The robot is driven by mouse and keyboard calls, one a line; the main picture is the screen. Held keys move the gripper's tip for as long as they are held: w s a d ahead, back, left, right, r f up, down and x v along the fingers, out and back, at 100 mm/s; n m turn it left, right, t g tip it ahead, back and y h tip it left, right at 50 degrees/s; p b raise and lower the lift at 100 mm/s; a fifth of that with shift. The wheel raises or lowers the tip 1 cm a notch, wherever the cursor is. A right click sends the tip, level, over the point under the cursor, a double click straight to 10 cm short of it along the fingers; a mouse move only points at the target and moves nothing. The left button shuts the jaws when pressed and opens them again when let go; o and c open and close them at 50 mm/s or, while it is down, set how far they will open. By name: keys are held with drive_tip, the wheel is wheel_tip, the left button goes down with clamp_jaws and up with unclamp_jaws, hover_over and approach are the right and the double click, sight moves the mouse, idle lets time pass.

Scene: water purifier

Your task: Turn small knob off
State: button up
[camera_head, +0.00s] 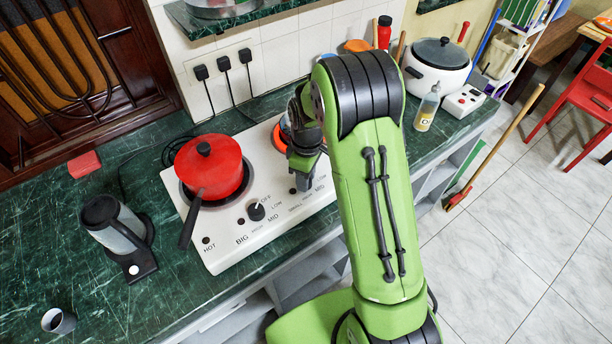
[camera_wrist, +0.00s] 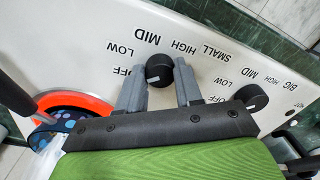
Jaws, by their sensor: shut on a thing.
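The hob (camera_head: 225,245) is a white two-burner panel with printed labels. The small knob (camera_wrist: 159,70) is a round black knob beside the SMALL scale in the wrist view. My gripper (camera_wrist: 160,78) has its two grey fingers on either side of this knob and is shut on it. In the head view my gripper (camera_head: 303,165) is over the hob's right half and hides the small knob. The big knob (camera_head: 256,211) stands to the left and also shows in the wrist view (camera_wrist: 251,96).
A red pot (camera_head: 210,167) sits on the left burner, its dark handle reaching over the hob's front. The right burner glows orange (camera_wrist: 75,101), with a blue patterned item (camera_wrist: 60,130) on it. A grey jug (camera_head: 118,228) stands left on the green counter (camera_head: 60,225).

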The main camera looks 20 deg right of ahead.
drive_tip(key=shift+n, duration=0.4)
drive_tip(key=o, duration=1)
drive_tip(key=r+p, duration=0.1)
drive_tip(key=r, duration=0.4)
drive_tip(key=r+p, duration=0.1)
drive_tip(key=r, duration=0.4)
drive_tip(key=r+p, duration=0.1)
drive_tip(key=r, duration=0.5)
drive_tip(key=shift+w+d, duration=0.25)
drive_tip(key=shift+w, duration=0.1)
drive_tip(key=shift+f, duration=0.1)
